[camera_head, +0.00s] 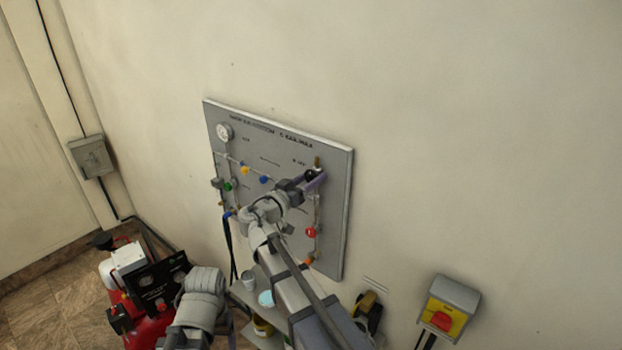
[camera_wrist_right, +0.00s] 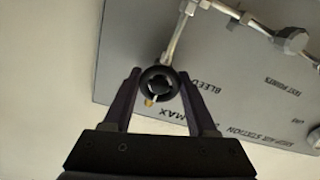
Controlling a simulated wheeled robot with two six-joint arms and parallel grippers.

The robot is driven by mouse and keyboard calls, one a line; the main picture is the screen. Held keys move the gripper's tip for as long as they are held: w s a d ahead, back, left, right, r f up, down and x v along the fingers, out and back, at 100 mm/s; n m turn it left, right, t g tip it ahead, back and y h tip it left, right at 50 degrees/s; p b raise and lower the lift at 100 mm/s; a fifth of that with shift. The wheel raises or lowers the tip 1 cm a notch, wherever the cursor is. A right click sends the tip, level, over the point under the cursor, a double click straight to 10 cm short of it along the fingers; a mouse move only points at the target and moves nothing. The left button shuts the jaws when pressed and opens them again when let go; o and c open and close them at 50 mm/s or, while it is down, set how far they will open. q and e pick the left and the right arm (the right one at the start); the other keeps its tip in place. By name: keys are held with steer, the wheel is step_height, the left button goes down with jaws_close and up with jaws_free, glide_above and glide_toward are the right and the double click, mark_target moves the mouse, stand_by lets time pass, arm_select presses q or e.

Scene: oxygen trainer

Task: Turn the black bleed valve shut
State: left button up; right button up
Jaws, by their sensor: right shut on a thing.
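The black bleed valve (camera_head: 310,174) is a small round black knob near the upper right of the grey wall panel (camera_head: 335,215). In the right wrist view the knob (camera_wrist_right: 159,84) sits between the two fingers, next to the printed word BLEED, with a small brass tip at its lower edge. My right gripper (camera_head: 316,182) is at the valve, its fingers on either side of the knob and shut on it. The gripper partly hides the valve in the head view. How far the valve is turned cannot be told. My left gripper is not clearly seen.
The panel also carries a gauge (camera_head: 224,131), a yellow knob (camera_head: 245,170), a blue knob (camera_head: 264,180), a green knob (camera_head: 229,186) and a red knob (camera_head: 311,232). A red compressor (camera_head: 150,328) stands lower left. A yellow-and-red switch box (camera_head: 446,308) is on the wall lower right.

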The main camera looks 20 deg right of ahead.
steer(key=shift+f, duration=0.1)
stand_by(0.3)
steer(key=o, duration=1.4)
steer(key=shift+c, duration=0.2)
steer(key=shift+s, duration=0.1)
steer(key=v, duration=0.7)
steer(key=shift+a, duration=0.35)
steer(key=shift+s, duration=0.15)
